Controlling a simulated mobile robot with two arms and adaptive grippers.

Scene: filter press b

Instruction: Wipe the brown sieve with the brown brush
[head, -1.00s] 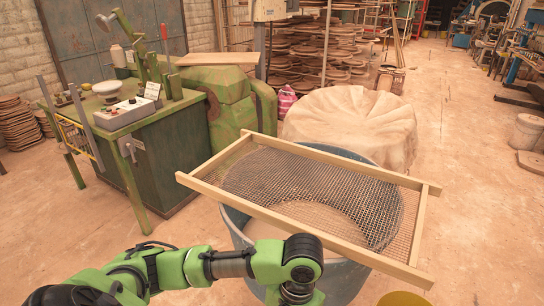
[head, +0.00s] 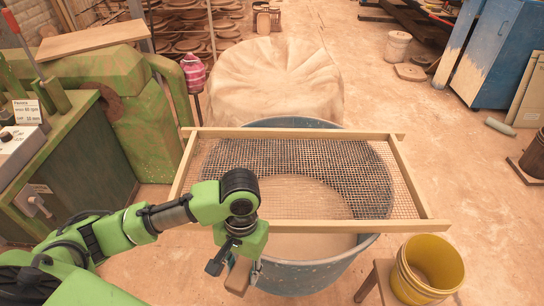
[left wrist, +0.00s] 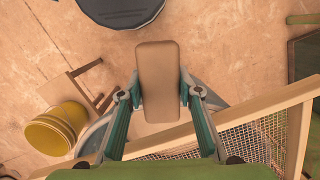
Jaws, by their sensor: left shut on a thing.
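The brown sieve, a wooden frame (head: 330,226) with wire mesh, lies flat across the top of a blue tub (head: 310,274). Its frame also shows in the left wrist view (left wrist: 232,115), at the lower right. My left gripper (head: 236,266) is just in front of the sieve's near bar, left of its middle. It is shut on the brown brush (head: 238,277), which shows as a plain tan-brown block between the fingers in the left wrist view (left wrist: 158,75). Whether it has bristles cannot be seen. The brush is off the mesh. My right gripper is not in view.
A yellow bucket (head: 414,284) stands on a wooden stool (head: 368,287) at the right of the tub. A green machine (head: 145,135) stands to the left. A cloth-covered mound (head: 275,85) is behind the tub. The floor at the right is mostly clear.

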